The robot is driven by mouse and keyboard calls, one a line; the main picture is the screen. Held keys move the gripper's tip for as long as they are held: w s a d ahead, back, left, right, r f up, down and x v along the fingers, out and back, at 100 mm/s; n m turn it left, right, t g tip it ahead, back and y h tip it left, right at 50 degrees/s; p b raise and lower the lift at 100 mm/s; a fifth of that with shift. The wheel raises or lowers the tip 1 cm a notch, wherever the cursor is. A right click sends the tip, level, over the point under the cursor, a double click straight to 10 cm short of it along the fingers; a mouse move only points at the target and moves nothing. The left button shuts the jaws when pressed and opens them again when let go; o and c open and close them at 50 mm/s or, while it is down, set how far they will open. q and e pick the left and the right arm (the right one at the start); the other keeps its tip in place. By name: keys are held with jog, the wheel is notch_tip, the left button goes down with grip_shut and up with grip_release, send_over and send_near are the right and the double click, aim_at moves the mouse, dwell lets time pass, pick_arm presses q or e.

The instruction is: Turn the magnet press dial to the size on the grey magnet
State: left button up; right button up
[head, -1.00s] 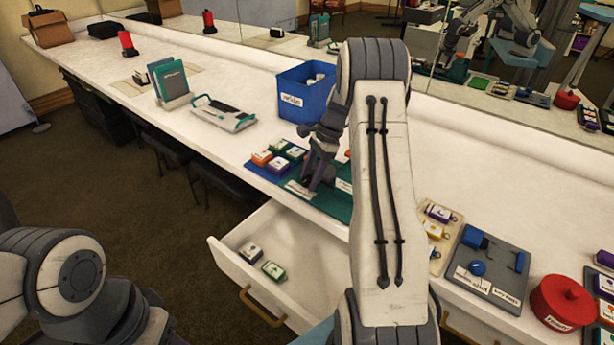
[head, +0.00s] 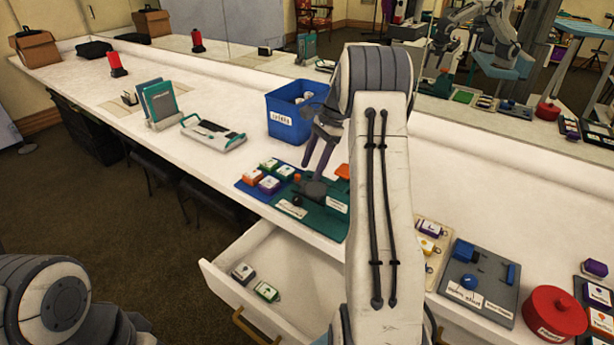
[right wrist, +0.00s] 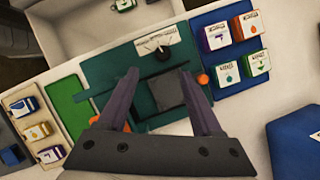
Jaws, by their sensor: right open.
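A teal board (head: 334,224) lies on the counter with a dark square press block (head: 316,189) and a black dial knob (head: 297,200) beside a white label. In the right wrist view the black knob (right wrist: 162,53) sits below a white scale label (right wrist: 157,38); its setting is too small to read. A dark grey magnet (head: 243,272) lies in the open drawer beside a green one (head: 267,291); the grey one's print is unreadable. My right gripper (head: 317,168) is open and empty above the board, its fingers apart. My left gripper is out of view.
A blue tray (head: 244,187) with several coloured magnets adjoins the board. A blue bin (head: 284,129) stands behind. The open drawer (head: 283,262) juts out in front.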

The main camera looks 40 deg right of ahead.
jog(key=shift+d+r, duration=0.1)
jog(key=shift+r, duration=0.2)
